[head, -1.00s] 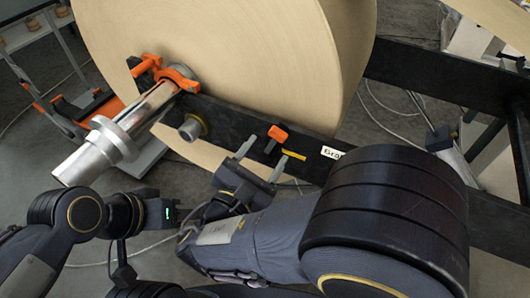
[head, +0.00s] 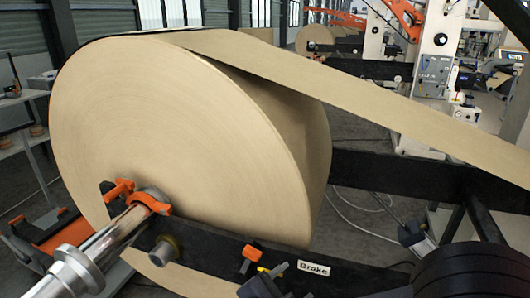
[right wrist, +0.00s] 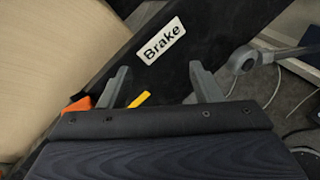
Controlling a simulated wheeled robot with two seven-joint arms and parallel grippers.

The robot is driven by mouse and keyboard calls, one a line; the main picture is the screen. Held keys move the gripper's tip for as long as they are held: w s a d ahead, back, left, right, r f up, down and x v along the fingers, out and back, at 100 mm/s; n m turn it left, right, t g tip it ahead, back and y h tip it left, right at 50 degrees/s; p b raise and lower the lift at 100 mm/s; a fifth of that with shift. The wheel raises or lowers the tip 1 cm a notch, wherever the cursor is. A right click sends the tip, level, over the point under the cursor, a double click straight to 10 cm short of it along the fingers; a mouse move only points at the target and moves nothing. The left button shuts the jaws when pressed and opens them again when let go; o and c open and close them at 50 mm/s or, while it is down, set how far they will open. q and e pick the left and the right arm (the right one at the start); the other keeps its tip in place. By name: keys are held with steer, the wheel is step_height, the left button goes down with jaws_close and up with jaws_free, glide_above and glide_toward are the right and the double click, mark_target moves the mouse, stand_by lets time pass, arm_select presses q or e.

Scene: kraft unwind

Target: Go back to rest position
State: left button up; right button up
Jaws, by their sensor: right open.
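My right gripper (head: 265,276) shows only in part at the bottom of the head view, near the black beam (head: 215,257) in front of the roll. In the right wrist view its two grey fingers (right wrist: 161,87) are apart with nothing between them. The orange lever (head: 251,250) on the beam stands close to it, and shows in the right wrist view (right wrist: 78,105) left of the fingers, apart from them. The "Brake" label (head: 313,268) is right of the lever; in the right wrist view the label (right wrist: 164,43) lies beyond the fingers. My left gripper is not in view.
The large kraft roll (head: 170,145) fills the left, its paper web (head: 380,105) running off to the right. A metal shaft (head: 110,240) with an orange clamp (head: 150,197) sticks out in front. Black frame beams (head: 400,180) stand at right. A cable and grey rod (right wrist: 280,52) lie right of the fingers.

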steer(key=s+d+f+m+g+y, duration=0.1)
steer(key=d+m+g, duration=0.2)
steer(key=d, duration=0.2)
steer(key=s+d+f+m+g, duration=0.2)
steer(key=d+m+g, duration=0.1)
steer(key=d, duration=0.3)
steer(key=s+d+m+y, duration=0.5)
steer(key=s+m+y, duration=0.6)
steer(key=m, duration=0.7)
steer(key=shift+s+r+m, duration=0.2)
steer(key=shift+s+m, duration=0.1)
steer(key=shift+s, duration=0.05)
